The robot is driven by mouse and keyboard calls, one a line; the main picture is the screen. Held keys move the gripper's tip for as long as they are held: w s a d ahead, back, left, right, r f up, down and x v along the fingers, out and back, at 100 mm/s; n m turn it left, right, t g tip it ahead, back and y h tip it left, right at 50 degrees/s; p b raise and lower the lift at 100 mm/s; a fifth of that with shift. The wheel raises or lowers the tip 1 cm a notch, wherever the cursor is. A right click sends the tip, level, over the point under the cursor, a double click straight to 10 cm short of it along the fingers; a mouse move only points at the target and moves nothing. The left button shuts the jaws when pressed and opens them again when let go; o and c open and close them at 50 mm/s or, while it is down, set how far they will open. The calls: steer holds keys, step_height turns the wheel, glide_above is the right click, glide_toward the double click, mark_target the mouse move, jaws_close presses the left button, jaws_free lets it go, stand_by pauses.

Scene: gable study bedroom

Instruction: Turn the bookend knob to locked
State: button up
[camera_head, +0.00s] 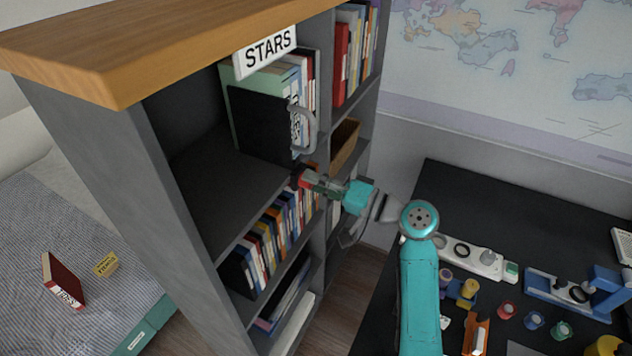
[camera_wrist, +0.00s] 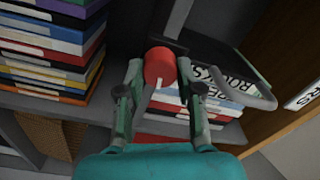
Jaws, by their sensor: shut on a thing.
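The red knob (camera_wrist: 160,66) sits between the two fingertips of my gripper (camera_wrist: 160,74) in the wrist view, with a pale strip below it. My gripper is shut on the knob. In the head view my gripper (camera_head: 308,181) reaches the front edge of the shelf; its fingers largely hide the knob. The black bookend (camera_head: 262,126) stands upright on that shelf against books, with a grey curved handle (camera_head: 309,128) at its front. I cannot read which position the knob is in.
The STARS sign (camera_head: 265,52) hangs above the shelf. Books (camera_head: 268,237) fill the shelf below, and a basket (camera_head: 345,146) sits in the neighbouring bay. A dark desk (camera_head: 455,195) with several small items stands at the right. The shelf left of the bookend is empty.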

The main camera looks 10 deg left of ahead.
steer(key=shift+m, duration=1.1)
steer(key=o, duration=1.2)
steer(key=shift+c, duration=0.2)
steer(key=v, duration=1.2)
steer(key=shift+f, duration=0.1)
